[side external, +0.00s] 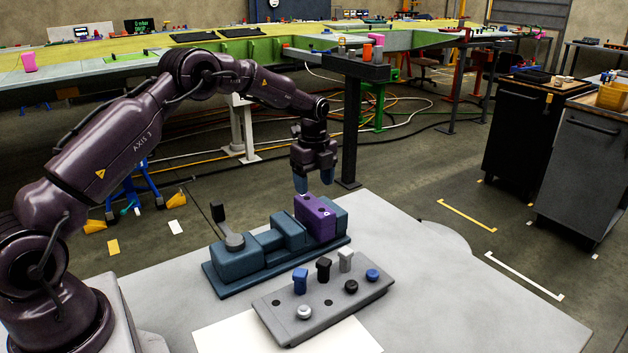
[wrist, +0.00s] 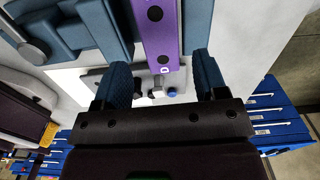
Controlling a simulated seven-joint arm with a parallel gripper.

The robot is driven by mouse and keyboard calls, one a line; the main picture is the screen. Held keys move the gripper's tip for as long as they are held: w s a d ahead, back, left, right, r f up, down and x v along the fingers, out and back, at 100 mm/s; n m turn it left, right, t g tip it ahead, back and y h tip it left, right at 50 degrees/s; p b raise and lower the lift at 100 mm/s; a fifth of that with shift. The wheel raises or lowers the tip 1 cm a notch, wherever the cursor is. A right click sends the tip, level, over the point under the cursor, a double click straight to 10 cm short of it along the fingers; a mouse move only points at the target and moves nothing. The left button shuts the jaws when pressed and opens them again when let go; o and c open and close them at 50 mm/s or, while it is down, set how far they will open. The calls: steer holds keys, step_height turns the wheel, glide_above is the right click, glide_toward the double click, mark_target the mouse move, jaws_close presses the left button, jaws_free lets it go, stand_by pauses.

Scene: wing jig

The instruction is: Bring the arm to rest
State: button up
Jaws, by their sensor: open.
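My gripper (side external: 314,184) is open, pointing down just above the work table. In the wrist view its two blue fingertips (wrist: 160,85) stand apart with nothing held between them. A purple block with dark holes (side external: 315,217) sits in the blue-grey vise-like fixture (side external: 235,262), just below my gripper. In the wrist view the purple block (wrist: 160,35) lies ahead of the fingers, and the fixture (wrist: 105,30) shows beside it.
A grey tray (side external: 275,322) with several blue, black, white and grey knobs and pegs stands in front of the fixture. The table's right side (side external: 450,310) is clear. A long green wing structure (side external: 240,47) and dark cabinets (side external: 575,170) stand behind.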

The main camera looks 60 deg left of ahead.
mark_target(313, 204)
steer(key=shift+f, duration=3)
steer(key=c, duration=0.9)
steer(key=shift+c, duration=0.2)
steer(key=shift+s+r, duration=0.1)
steer(key=shift+s, duration=0.05)
steer(key=shift+s+r, duration=0.15)
steer(key=shift+s, duration=0.2)
steer(key=shift+r, duration=3.1)
steer(key=shift+d, duration=0.1)
